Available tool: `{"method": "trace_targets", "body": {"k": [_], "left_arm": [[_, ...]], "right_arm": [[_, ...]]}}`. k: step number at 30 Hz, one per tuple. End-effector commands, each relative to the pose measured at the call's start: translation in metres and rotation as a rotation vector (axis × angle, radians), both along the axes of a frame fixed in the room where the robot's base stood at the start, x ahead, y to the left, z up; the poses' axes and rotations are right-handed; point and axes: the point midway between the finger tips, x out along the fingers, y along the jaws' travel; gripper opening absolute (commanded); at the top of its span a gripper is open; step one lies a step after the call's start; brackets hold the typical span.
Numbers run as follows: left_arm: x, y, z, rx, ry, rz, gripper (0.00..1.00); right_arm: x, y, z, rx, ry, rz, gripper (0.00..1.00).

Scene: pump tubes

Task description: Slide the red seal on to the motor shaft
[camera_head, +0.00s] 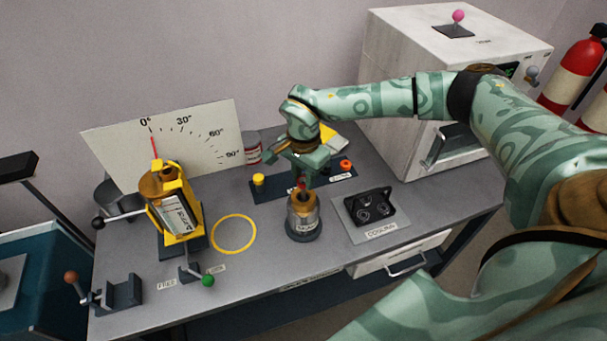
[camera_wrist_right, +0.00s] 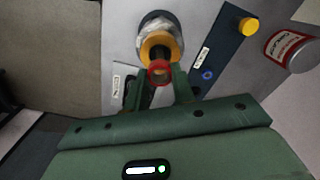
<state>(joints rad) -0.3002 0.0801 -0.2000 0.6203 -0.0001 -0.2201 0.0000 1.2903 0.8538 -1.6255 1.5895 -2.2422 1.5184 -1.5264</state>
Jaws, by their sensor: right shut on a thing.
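The motor (camera_head: 303,217) stands upright on the bench, a metal cylinder with a brass-coloured top. In the right wrist view the motor (camera_wrist_right: 146,28) shows from above, with its dark shaft (camera_wrist_right: 159,53) at the middle of an orange-yellow top. My right gripper (camera_head: 302,183) is directly over the motor, pointing down. It is shut on the small red seal (camera_wrist_right: 160,71), held between its fingertips (camera_wrist_right: 163,79). The seal overlaps the shaft's end in the picture; I cannot tell whether it is around the shaft or just above it. My left gripper is not in view.
Behind the motor is a dark rack (camera_head: 267,194) with a yellow cap (camera_head: 258,180) and an orange ring (camera_head: 346,165). A dark coupling holder (camera_head: 370,206) is close on the right. A yellow ring (camera_head: 233,250) and a yellow pump stand (camera_head: 181,240) are left. A white machine (camera_head: 400,50) stands behind.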

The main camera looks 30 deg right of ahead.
Motion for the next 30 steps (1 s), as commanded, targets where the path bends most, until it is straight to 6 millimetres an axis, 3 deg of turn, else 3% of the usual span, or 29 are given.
{"method": "trace_targets", "body": {"k": [27,28,30], "left_arm": [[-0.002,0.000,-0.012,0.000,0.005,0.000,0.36],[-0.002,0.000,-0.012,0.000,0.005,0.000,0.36],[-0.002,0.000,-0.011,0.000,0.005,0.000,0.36]], "right_arm": [[0.000,0.000,-0.024,0.000,0.001,0.000,0.03],[0.000,0.000,-0.024,0.000,0.000,0.000,0.28],[0.000,0.000,-0.023,0.000,0.000,0.000,0.47]]}}
